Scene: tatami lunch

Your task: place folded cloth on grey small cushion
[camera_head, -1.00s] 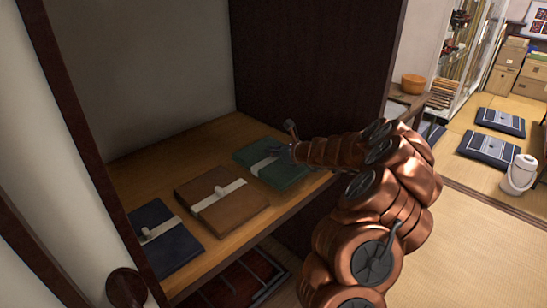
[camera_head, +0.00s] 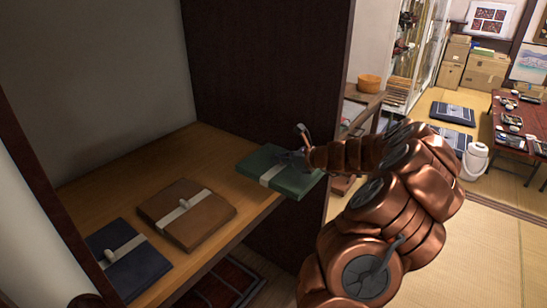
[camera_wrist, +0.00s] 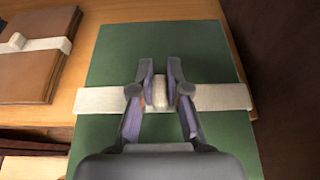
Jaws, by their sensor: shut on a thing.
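A green folded cloth (camera_head: 298,183) with a pale band lies flat at the right end of the wooden shelf, its front part reaching past the shelf edge. I cannot tell whether it is lifted off the board. My gripper (camera_head: 292,154) is above it. In the wrist view, the fingers of my gripper (camera_wrist: 160,72) are closed on the pale knob of the band, over the green cloth (camera_wrist: 150,42). Two dark blue cushions with pale stripes, a far one (camera_head: 452,113) and a nearer one (camera_head: 458,139), lie on the tatami. No plainly grey small cushion shows.
A brown folded cloth (camera_head: 205,225) and a navy one (camera_head: 145,266) lie on the shelf (camera_head: 160,180). A dark upright panel (camera_head: 270,80) stands behind the green cloth. A white pot (camera_head: 476,160) and a low table (camera_head: 510,150) stand farther right. The near tatami is open.

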